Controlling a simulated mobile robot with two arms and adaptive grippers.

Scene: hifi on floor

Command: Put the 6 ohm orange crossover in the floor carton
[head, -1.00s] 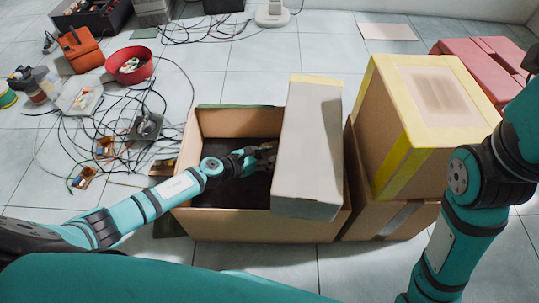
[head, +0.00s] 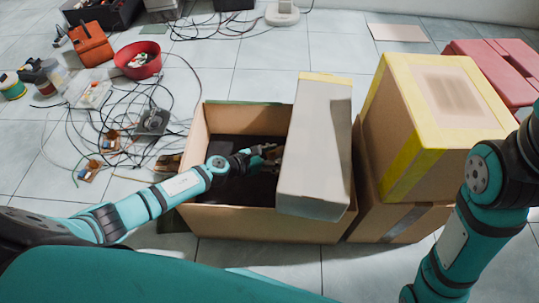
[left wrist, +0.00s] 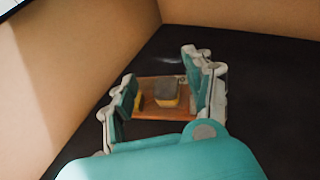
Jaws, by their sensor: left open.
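The open floor carton (head: 270,224) stands in the middle of the head view, with a dark bottom. My left gripper (head: 270,154) reaches down inside it, partly hidden by a tall grey-sided box. In the left wrist view, my left gripper (left wrist: 162,88) is open, its fingers on either side of an orange crossover board (left wrist: 160,112). The board carries a dark grey block and a yellow part, and is low inside the carton over the dark bottom. I cannot read an ohm marking. Whether the fingers touch the board is unclear. My right gripper is out of view.
The tall grey-sided box (head: 314,150) covers the carton's right part. A yellow-taped carton (head: 425,105) is stacked at right. Tangled cables, small orange boards (head: 88,171), a red bowl (head: 138,61) and an orange bag (head: 91,43) lie on the left floor.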

